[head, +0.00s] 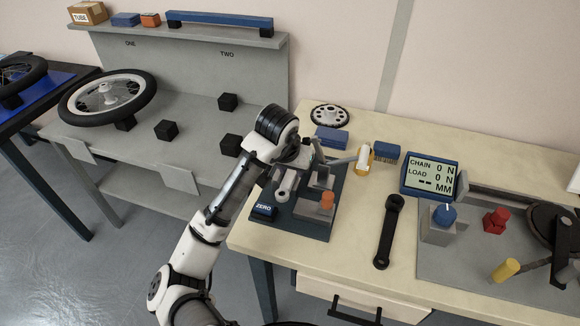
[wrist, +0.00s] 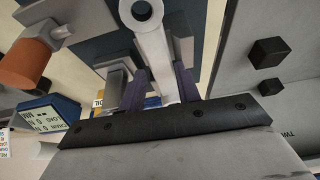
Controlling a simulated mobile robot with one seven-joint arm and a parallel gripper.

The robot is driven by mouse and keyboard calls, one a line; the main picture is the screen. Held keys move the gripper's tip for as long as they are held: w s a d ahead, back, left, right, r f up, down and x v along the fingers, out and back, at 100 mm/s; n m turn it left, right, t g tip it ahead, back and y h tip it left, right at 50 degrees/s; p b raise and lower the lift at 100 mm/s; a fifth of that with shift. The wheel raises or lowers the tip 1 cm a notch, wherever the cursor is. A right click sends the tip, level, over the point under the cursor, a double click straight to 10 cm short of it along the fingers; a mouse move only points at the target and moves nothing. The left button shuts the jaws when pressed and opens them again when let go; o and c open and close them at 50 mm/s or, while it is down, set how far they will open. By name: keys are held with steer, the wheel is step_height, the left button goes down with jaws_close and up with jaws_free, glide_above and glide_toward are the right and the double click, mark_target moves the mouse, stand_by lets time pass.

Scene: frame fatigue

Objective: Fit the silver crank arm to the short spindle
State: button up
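The silver crank arm (wrist: 152,42) runs between my gripper's two dark fingers (wrist: 161,88) in the wrist view, and the fingers appear shut on it. Its round, holed end (wrist: 141,12) points away from the gripper. In the head view this end (head: 283,195) hangs over the dark fixture plate (head: 313,232). An orange cylinder (head: 327,201) stands on a grey block there. In the wrist view the orange cylinder (wrist: 25,62) has a short silver stub (wrist: 62,31) beside it, apart from the crank. I cannot tell whether this stub is the short spindle.
A black crank arm (head: 388,232) lies on the bench. A display (head: 430,176), a blue knob (head: 444,214) and a red knob (head: 495,220) are to the right. A blue ZERO button (head: 264,212) is at the plate's left edge. A wheel (head: 108,98) lies on the left bench.

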steer(key=shift+o, duration=1.2)
steer(key=shift+a, duration=0.1)
steer(key=shift+a, duration=0.2)
steer(key=shift+r, duration=0.15)
steer(key=d+v, duration=0.1)
steer(key=v, duration=1.2)
steer(key=shift+s+a+r, duration=0.2)
steer(key=shift+s+r, duration=0.05)
